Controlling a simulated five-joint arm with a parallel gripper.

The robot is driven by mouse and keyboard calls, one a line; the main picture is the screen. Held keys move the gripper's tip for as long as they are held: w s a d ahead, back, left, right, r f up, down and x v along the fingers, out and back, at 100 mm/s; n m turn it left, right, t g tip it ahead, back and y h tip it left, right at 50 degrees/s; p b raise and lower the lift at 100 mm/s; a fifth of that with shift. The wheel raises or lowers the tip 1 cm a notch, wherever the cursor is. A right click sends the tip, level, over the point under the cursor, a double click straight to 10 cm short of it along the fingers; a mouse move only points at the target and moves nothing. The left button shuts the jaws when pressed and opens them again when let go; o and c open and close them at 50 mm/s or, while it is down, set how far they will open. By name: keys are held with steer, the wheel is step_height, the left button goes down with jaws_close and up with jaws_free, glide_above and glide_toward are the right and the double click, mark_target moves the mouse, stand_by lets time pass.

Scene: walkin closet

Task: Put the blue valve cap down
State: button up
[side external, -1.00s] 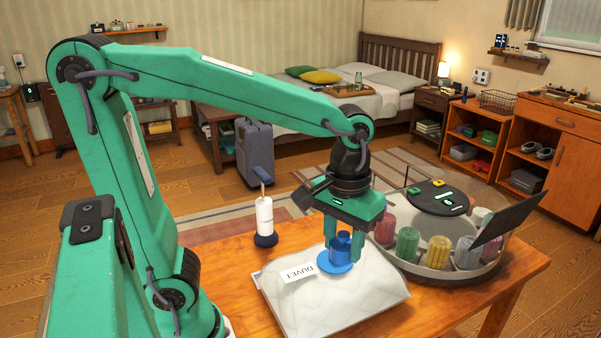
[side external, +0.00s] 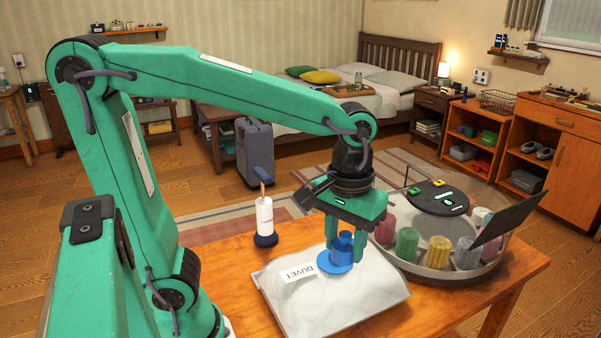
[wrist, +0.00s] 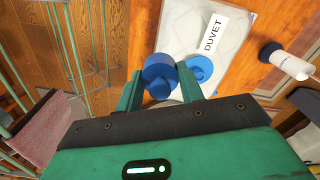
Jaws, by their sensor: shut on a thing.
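The blue valve cap (side external: 343,243) is between the two fingers of my gripper (side external: 346,246), which is shut on it. In the wrist view, the cap (wrist: 158,70) sits between the fingertips (wrist: 158,78). A flat round blue valve (side external: 335,263) is on the clear-white duvet bag (side external: 350,296). In the side view the cap overlaps the valve. In the wrist view the valve (wrist: 202,69) shows beside the cap, to its right. Whether the cap touches the bag or the valve, I cannot tell.
A white bottle with a dark blue base (side external: 265,222) stands left of the bag. A round tray (side external: 480,276) with several coloured ribbed containers and a dark raised panel (side external: 510,218) is close on the right. Bare wooden tabletop (side external: 430,300) shows in front of the tray.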

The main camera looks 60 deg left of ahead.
steer(key=w+a+f+n, duration=0.1)
steer(key=w+a+n, duration=0.2)
steer(key=w+a+f+n, duration=0.2)
steer(key=w+a+n, duration=0.1)
steer(key=a, duration=0.1)
steer(key=w+a+f+n, duration=0.2)
steer(key=w+a+n, duration=0.1)
steer(key=shift+a, duration=0.3)
steer(key=w+a+f+n, duration=0.2)
steer(key=a+f+n, duration=0.15)
steer(key=a, duration=0.35)
steer(key=w+a+f+n, duration=0.1)
steer(key=a+f+n, duration=0.2)
steer(key=a+n, duration=0.25)
glide_above(305, 230)
step_height(305, 230, down, 7)
steer(key=shift+a+f, duration=0.1)
steer(key=shift+f, duration=1.95)
steer(key=shift+f, duration=0.15)
steer(key=o, duration=0.9)
steer(key=shift+o, duration=0.2)
